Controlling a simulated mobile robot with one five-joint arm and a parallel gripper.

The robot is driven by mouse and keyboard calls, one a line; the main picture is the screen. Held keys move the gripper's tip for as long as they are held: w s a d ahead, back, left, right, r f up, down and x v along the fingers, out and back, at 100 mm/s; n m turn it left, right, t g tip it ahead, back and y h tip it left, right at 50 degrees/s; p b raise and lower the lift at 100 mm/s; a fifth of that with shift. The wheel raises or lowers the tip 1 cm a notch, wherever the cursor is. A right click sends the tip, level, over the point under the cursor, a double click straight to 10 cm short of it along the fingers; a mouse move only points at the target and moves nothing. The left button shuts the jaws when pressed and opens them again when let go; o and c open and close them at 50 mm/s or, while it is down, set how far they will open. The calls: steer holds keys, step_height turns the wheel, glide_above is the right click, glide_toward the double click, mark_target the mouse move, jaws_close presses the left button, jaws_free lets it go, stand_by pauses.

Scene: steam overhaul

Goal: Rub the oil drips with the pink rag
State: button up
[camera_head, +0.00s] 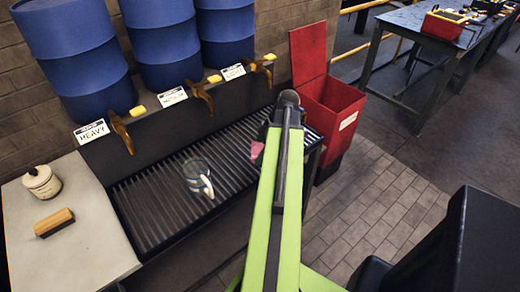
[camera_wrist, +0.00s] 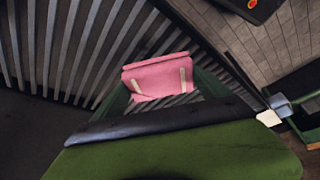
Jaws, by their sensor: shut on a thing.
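My gripper (camera_wrist: 158,82) is shut on the pink rag (camera_wrist: 157,68), with a pale fingertip pad against it on either side. The rag also shows as a small pink patch (camera_head: 257,150) beside my arm in the head view. My arm hides most of the rag and gripper there. The rag is over the right part of the slatted dark grate (camera_head: 150,205); I cannot tell whether it touches the slats. I cannot make out any oil drips on the grate in either view.
A clear jug (camera_head: 197,176) stands mid-grate. Brass taps (camera_head: 121,131) on blue drums (camera_head: 77,60) overhang its back. A pale counter (camera_head: 85,250) at left holds a lidded pot (camera_head: 42,182) and a brush (camera_head: 54,222). An open red bin (camera_head: 333,110) stands right of the grate.

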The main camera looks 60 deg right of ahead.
mark_target(255, 150)
steer(key=shift+r, duration=0.4)
step_height(255, 150, up, 3)
steer(key=p, duration=0.3)
steer(key=shift+r, duration=0.15)
